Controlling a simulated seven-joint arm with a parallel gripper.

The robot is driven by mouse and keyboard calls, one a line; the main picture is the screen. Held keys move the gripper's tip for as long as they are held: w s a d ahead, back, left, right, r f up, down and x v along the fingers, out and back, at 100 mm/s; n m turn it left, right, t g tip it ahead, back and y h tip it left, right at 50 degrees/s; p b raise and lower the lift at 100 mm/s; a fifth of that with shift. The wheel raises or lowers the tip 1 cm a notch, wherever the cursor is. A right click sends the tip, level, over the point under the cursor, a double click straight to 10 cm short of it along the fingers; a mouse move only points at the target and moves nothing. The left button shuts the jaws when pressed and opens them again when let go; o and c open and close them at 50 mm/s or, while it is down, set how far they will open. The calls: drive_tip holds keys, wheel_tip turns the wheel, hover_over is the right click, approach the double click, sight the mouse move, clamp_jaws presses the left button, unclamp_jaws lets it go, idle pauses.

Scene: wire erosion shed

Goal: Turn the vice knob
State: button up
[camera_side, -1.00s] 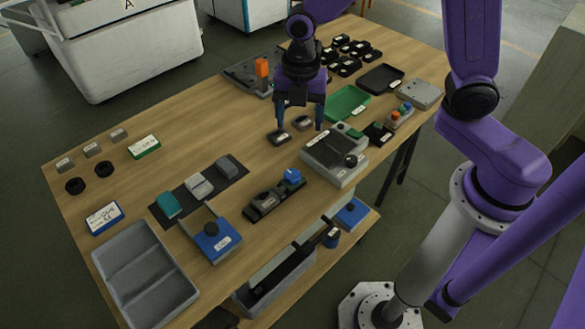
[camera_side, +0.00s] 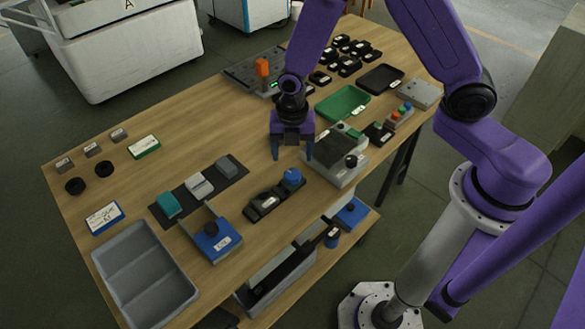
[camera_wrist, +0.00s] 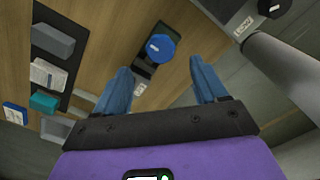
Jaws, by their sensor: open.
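The vice (camera_side: 262,204) is a dark, long block on the wooden table, with a round blue knob (camera_side: 292,176) at its right end. In the wrist view the blue knob (camera_wrist: 160,47) shows beyond the fingertips, near the middle top, with a small white label on it. The vice body (camera_wrist: 148,76) shows partly beside and below the knob. My gripper (camera_side: 292,157) is open and empty, behind and above the knob in the side view. In the wrist view its two blue fingers (camera_wrist: 157,75) stand wide apart, and the knob lies ahead of the gap, apart from them.
A grey scale-like device (camera_side: 335,160) stands close to the right of my gripper. A dark mat with several blocks (camera_side: 241,173) lies to the left. A blue box with a black knob (camera_side: 212,240) is at the front.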

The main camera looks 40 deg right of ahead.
sight(292, 173)
drive_tip(key=shift+f, duration=3.45)
drive_tip(key=c, duration=1.1)
drive_tip(key=shift+o, duration=0.2)
